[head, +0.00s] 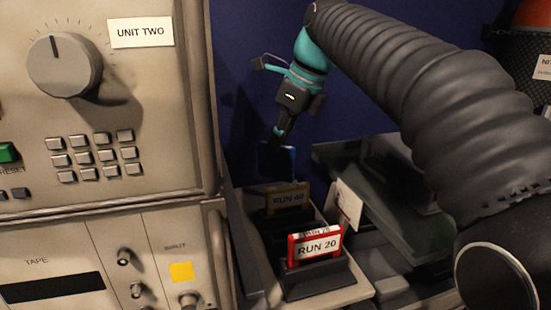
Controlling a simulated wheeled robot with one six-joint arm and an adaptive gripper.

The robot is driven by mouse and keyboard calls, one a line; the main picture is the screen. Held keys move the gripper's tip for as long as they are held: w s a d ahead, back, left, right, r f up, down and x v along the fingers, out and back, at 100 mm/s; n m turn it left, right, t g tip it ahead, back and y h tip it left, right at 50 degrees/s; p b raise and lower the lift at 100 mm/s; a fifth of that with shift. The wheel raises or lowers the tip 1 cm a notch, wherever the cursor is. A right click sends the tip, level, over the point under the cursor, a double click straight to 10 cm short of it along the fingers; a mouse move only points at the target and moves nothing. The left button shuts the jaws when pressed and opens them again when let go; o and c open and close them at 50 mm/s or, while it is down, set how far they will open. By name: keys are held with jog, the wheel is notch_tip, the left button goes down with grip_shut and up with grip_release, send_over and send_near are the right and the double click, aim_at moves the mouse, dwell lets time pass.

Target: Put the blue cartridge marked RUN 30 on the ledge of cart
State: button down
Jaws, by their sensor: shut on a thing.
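My gripper (280,137) points down at the back of the cartridge row, shut on a blue cartridge (290,158). The blue cartridge is in shadow and no marking on it can be read. It is at or just above the rear of the row; I cannot tell whether it touches anything below. A yellow-brown cartridge marked RUN 40 (288,198) stands in front of it. A red cartridge marked RUN 20 (316,245) stands upright in a dark holder (318,276) nearest me. I cannot tell which surface is the cart's ledge.
A beige panel marked UNIT TWO (141,33), with a large knob (64,65) and keys, stands close on the left. My ribbed arm crosses the upper right. A dark blue wall is behind.

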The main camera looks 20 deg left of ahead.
aim_at(268, 175)
jog(key=shift+w+a+f, duration=0.2)
jog(key=shift+a+f, duration=0.2)
jog(key=shift+a, duration=0.1)
jog(key=shift+f+b, duration=0.4)
jog(key=shift+f, duration=1.55)
jog(key=c, duration=1.2)
grip_release()
jog(key=shift+f, duration=0.1)
jog(key=v, duration=1.2)
jog(key=shift+p, duration=0.4)
jog(key=shift+d, duration=0.15)
